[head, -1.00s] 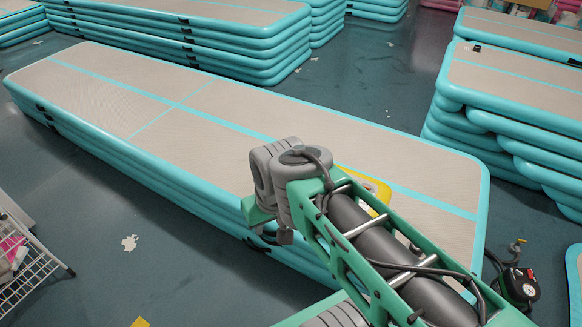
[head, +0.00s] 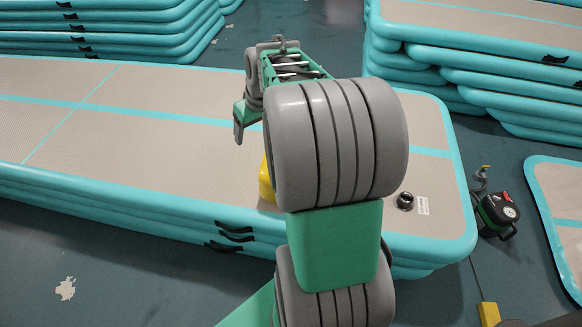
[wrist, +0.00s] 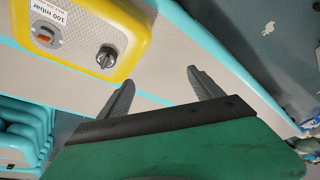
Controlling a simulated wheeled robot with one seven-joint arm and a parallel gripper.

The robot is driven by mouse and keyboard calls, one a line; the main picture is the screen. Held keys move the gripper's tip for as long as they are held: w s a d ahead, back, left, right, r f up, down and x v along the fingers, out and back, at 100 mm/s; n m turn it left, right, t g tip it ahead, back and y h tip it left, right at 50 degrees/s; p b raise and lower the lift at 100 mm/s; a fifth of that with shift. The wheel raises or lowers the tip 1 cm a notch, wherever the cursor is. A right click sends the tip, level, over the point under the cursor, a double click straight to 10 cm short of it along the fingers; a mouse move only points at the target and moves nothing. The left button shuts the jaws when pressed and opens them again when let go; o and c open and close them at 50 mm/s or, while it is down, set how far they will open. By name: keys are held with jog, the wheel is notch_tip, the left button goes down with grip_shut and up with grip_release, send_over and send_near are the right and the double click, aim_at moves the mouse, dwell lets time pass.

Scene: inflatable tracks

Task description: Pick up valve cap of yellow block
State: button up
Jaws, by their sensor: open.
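The yellow block (wrist: 138,33) has a yellow rim and a grey top, and lies at the upper left of the wrist view. Its valve cap (wrist: 106,56) is a dark round knob on the grey top near one corner. In the head view only a yellow edge of the block (head: 265,180) shows beside my arm, and its cap is hidden there. My gripper (wrist: 160,77) is open and empty, its two grey fingers apart. The cap lies beyond and left of the left fingertip, not between the fingers. In the head view my gripper (head: 239,128) is partly seen above the long track.
The long teal-edged track (head: 440,215) carries another black valve (head: 405,201) beside a white label. A black pump (head: 495,215) stands on the floor at right, near a yellow floor box (head: 489,314). Stacked tracks (head: 480,60) stand behind. My arm blocks the middle.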

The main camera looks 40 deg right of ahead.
jog(key=shift+o, duration=0.3)
jog(key=shift+m+t, duration=0.3)
jog(key=d+f+b, duration=0.1)
jog(key=d+f, duration=0.3)
jog(key=d, duration=0.1)
jog(key=d+f+b, duration=0.2)
jog(key=d+f, duration=0.3)
jog(key=d+f+b, duration=0.2)
jog(key=d+f, duration=0.3)
jog(key=d, duration=0.1)
jog(key=shift+w+d+f, duration=0.1)
jog(key=shift+w, duration=0.05)
jog(key=b+x, duration=0.1)
jog(key=x, duration=0.3)
jog(key=b+x, duration=0.1)
jog(key=x, duration=0.1)
jog(key=shift+w+f+b, duration=0.25)
jog(key=shift+w+b, duration=0.05)
jog(key=shift+w, duration=0.15)
jog(key=shift+c, duration=0.4)
jog(key=c, duration=1.3)
